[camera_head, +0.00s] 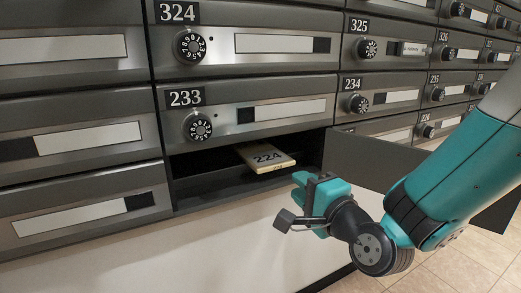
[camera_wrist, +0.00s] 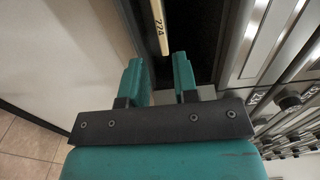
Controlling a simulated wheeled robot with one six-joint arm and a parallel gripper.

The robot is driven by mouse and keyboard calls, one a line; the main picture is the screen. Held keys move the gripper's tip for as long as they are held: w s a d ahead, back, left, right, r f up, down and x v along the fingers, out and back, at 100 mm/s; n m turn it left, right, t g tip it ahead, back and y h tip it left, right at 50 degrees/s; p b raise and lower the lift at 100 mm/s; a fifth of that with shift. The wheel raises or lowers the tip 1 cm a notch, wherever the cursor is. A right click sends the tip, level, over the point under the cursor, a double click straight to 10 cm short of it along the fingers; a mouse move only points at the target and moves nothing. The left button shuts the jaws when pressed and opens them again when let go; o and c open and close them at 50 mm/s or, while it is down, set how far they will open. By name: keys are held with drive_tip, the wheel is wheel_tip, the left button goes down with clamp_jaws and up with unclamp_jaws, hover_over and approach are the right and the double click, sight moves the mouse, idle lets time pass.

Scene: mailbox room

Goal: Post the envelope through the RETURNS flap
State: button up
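A thin cream envelope (camera_head: 266,157) marked 224 lies in an open compartment below door 233, its near end toward the opening. In the wrist view the envelope (camera_wrist: 160,27) shows edge-on, just beyond the gap between my fingertips. My gripper (camera_head: 298,186) is in front of the compartment, to the right of and below the envelope. In the wrist view my gripper (camera_wrist: 158,62) has its two teal fingers apart with nothing between them. No flap labelled RETURNS shows in either view.
The open compartment (camera_head: 205,190) has a dark floor and side walls. Its grey door (camera_head: 375,160) swings out to the right, close behind my arm. Closed mailboxes with dials surround it, such as 233 (camera_head: 255,117). A plain pale wall (camera_head: 200,250) is below.

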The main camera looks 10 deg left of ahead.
sight(278, 167)
drive_tip(key=p+x, duration=0.2)
drive_tip(key=p, duration=0.1)
drive_tip(key=p+x, duration=0.6)
drive_tip(key=shift+a+r, duration=0.1)
drive_tip(key=shift+r, duration=0.2)
drive_tip(key=shift+w+a+f+p, duration=0.25)
drive_tip(key=shift+w+a+p, duration=0.3)
drive_tip(key=shift+p, duration=0.6)
drive_tip(key=shift+w+d, duration=0.1)
clamp_jaws()
idle(0.6)
